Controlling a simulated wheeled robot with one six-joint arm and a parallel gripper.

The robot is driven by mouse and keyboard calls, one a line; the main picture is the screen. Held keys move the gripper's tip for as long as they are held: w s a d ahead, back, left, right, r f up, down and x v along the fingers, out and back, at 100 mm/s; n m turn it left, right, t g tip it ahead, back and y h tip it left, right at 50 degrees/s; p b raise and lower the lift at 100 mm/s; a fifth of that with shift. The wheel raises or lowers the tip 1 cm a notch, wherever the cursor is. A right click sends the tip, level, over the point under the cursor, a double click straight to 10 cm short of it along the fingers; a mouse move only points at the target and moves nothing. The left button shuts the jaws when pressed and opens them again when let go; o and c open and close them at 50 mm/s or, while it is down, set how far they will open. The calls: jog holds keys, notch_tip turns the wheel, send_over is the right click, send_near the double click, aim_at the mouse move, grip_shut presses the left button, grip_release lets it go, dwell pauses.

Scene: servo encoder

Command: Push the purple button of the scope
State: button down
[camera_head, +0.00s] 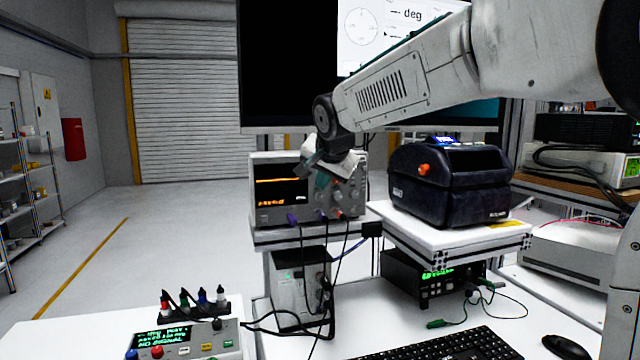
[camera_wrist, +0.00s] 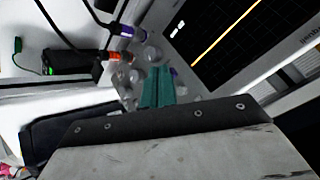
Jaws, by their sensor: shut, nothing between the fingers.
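The scope (camera_head: 264,216) stands on a small white shelf in the head view, with an orange trace on its dark screen. The screen (camera_wrist: 225,38) fills the upper right of the wrist view. My gripper (camera_head: 322,182) is shut and empty in front of the scope's control side, right of the screen. In the wrist view its teal fingers (camera_wrist: 157,78) are together, beside the scope's grey knobs. They hide part of the panel. I cannot tell whether they touch it. A small purple spot (camera_wrist: 174,72) shows beside the fingertips; I cannot tell if it is the purple button.
Purple (camera_head: 292,218) and orange plugs with cables hang from the scope's lower front. A dark bulky device (camera_head: 450,185) stands on a shelf to the right. A monitor (camera_head: 288,70) rises behind my arm. A keyboard (camera_head: 440,345) lies in front.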

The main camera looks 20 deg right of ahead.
jog(key=shift+w, duration=0.15)
dwell(0.4)
jog(key=shift+s, duration=0.55)
jog(key=s, duration=0.6)
dwell(0.4)
